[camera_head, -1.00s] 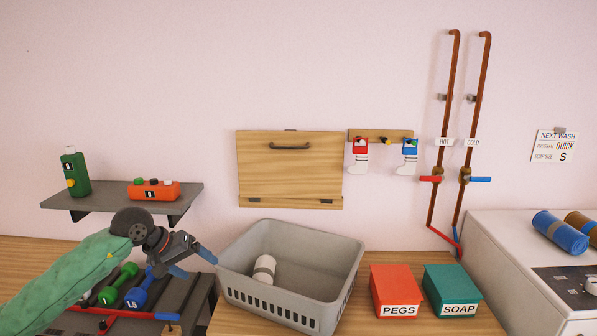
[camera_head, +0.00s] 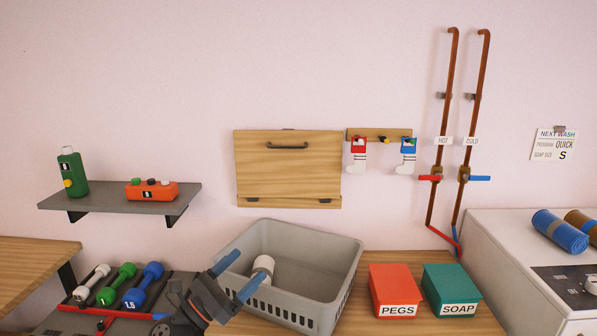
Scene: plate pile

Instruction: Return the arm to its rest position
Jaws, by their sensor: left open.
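My left gripper (camera_head: 238,276) is at the lower left of the head view, just in front of the left side of the grey laundry basket (camera_head: 345,262). Its two blue-tipped fingers are apart with nothing between them, and they overlap the basket's rim in the picture. I cannot tell whether they touch it. Most of my left arm is below the picture's edge. My right gripper is not in view. A white roll-like item (camera_head: 263,268) lies in the basket, partly behind the fingers.
A dumbbell rack (camera_head: 75,322) with white, green and blue dumbbells is left of the gripper. A grey shelf (camera_head: 110,200) with a green bottle (camera_head: 72,172) hangs above. Red PEGS (camera_head: 394,290) and green SOAP (camera_head: 450,288) boxes stand right of the basket.

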